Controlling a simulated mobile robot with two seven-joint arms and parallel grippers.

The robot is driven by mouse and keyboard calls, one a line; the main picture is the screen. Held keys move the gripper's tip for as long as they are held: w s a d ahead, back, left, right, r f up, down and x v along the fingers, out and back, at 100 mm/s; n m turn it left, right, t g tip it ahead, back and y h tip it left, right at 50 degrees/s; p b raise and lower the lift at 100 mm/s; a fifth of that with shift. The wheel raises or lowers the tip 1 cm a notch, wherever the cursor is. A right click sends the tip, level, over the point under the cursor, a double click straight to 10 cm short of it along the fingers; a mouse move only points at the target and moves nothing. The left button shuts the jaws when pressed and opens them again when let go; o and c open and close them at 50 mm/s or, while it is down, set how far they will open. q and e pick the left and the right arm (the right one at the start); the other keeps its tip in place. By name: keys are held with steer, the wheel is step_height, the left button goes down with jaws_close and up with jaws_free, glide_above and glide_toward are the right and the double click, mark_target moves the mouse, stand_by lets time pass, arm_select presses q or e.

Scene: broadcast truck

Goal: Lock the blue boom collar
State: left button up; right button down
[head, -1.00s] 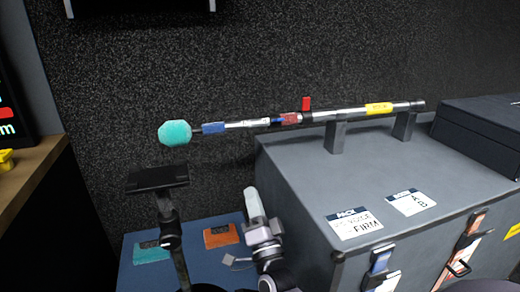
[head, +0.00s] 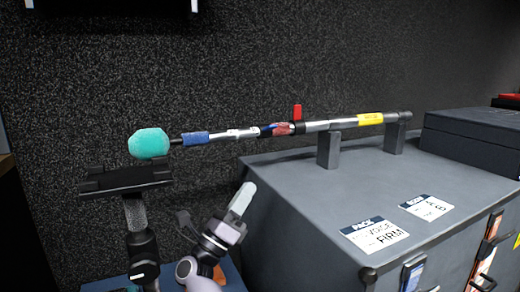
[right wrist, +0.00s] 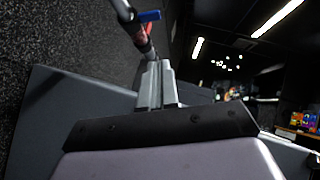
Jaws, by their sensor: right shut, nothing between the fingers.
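The silver boom pole (head: 330,123) lies across two grey supports on a grey case. The blue collar (head: 267,130) is near its middle, beside a dark red collar (head: 283,129). A red lever (head: 297,112) stands up from a black clamp just right of these. My right gripper (head: 247,187) is shut and empty, below and left of the collars, apart from the pole. My left gripper is not in view.
A teal foam ball (head: 149,143) ends the pole at left. A black flat-topped upright (head: 125,179) stands below it. The grey case (head: 300,200) carries a black box (head: 475,140) and cards. A dark textured wall (head: 230,60) is behind.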

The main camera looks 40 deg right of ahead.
glide_toward(274, 128)
steer(key=s+d, duration=0.1)
steer(key=d, duration=0.3)
steer(key=shift+w+d+r, duration=0.1)
steer(key=shift+w+r, duration=0.15)
steer(key=shift+r, duration=0.35)
steer(key=shift+w+d+r, duration=0.1)
steer(key=shift+w+r, duration=0.15)
steer(key=shift+r, duration=0.4)
steer(key=shift+w+d+r, duration=0.1)
steer(key=shift+w+r, duration=0.15)
steer(key=shift+r, duration=0.35)
steer(key=shift+t, duration=0.3)
